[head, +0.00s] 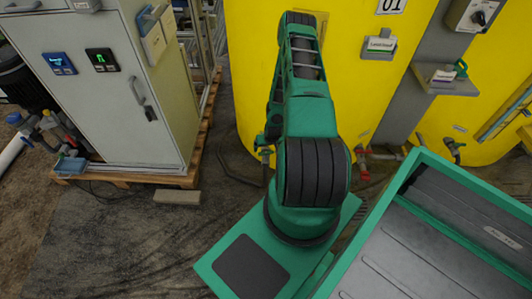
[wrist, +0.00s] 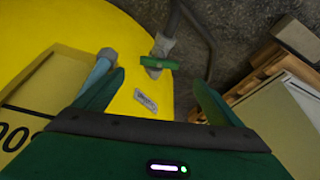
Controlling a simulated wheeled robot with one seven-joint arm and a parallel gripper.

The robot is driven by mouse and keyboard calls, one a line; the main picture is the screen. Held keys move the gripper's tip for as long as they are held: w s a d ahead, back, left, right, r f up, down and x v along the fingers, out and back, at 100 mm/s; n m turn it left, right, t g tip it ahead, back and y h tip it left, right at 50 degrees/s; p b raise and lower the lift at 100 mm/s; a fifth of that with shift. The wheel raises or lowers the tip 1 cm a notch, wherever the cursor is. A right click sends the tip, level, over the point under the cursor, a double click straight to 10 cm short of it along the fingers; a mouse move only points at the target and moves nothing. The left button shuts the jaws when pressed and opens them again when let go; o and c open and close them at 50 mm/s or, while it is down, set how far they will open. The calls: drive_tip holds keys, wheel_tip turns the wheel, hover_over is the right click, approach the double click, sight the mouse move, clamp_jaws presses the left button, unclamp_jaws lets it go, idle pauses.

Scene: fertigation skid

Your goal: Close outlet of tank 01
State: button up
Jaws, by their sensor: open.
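The yellow tank (head: 342,75) marked 01 stands behind my arm in the head view, and its yellow wall (wrist: 113,35) fills the left of the wrist view. A green valve handle (wrist: 159,63) sits on a grey pipe fitting low at the tank's side. The handle appears to lie across the pipe. A small green-topped fitting (head: 262,142) also shows beside my arm at the tank's foot in the head view. My gripper (wrist: 160,85) is open and empty, with the handle beyond its fingertips, roughly between them in the picture. My arm hides the gripper in the head view.
A red-handled valve (head: 362,160) is at the tank's foot further right. A grey cabinet (head: 150,110) on a wooden pallet (head: 205,135) stands left. A blue-grey fitting (wrist: 100,66) shows near my left finger. A small block (head: 177,197) lies on the floor.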

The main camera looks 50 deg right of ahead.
sight(266, 153)
drive_tip(key=x, duration=0.9)
drive_tip(key=shift+f, duration=0.1)
drive_tip(key=c, duration=1.1)
